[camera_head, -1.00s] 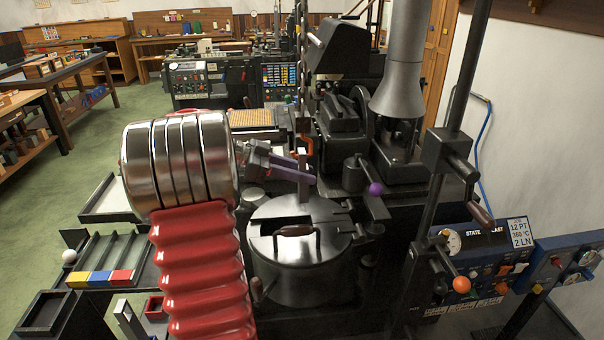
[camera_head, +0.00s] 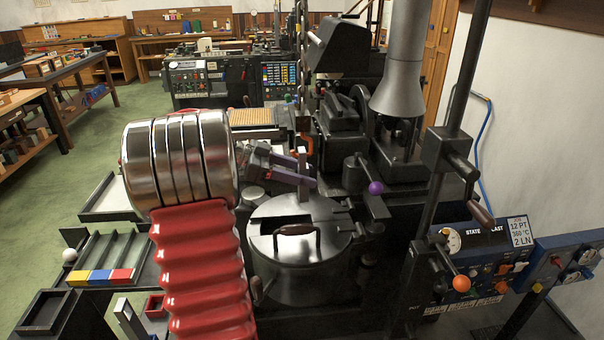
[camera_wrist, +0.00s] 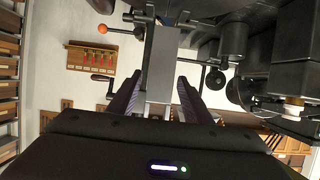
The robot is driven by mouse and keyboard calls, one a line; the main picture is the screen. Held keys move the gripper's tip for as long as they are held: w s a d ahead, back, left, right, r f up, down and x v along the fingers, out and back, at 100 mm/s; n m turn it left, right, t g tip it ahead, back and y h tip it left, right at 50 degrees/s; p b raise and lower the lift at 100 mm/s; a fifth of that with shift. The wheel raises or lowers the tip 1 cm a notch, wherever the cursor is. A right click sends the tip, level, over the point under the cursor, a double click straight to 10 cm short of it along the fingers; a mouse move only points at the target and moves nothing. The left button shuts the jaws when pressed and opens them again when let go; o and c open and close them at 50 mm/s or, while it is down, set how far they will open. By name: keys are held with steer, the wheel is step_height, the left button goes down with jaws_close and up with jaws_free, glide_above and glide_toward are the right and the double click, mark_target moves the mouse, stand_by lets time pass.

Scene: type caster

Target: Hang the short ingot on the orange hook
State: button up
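The short ingot (camera_head: 302,161) is a grey metal bar standing upright above the round lidded pot. In the wrist view the ingot (camera_wrist: 162,60) lies between the purple fingers. My gripper (camera_head: 296,177) comes from the left, seems shut on the ingot, and holds it clear of the pot lid. It also shows in the wrist view (camera_wrist: 160,85). The orange hook (camera_head: 306,144) hangs at the lower end of the chain, right by the ingot's top. I cannot tell whether the hook is through the ingot or just beside it.
The pot (camera_head: 300,265) with its handled lid is directly below. A lever with a purple knob (camera_head: 376,188) stands close on the right. Black machine parts crowd behind. An orange-knobbed lever (camera_head: 461,284) is farther right. A tray with coloured blocks (camera_head: 98,277) is at left.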

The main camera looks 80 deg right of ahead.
steer(key=o, duration=0.4)
steer(key=shift+r, duration=0.1)
steer(key=shift+o, duration=0.2)
steer(key=o, duration=0.5)
steer(key=shift+w, duration=0.1)
steer(key=v, duration=1.3)
steer(key=shift+w+r, duration=0.1)
steer(key=shift+w, duration=0.2)
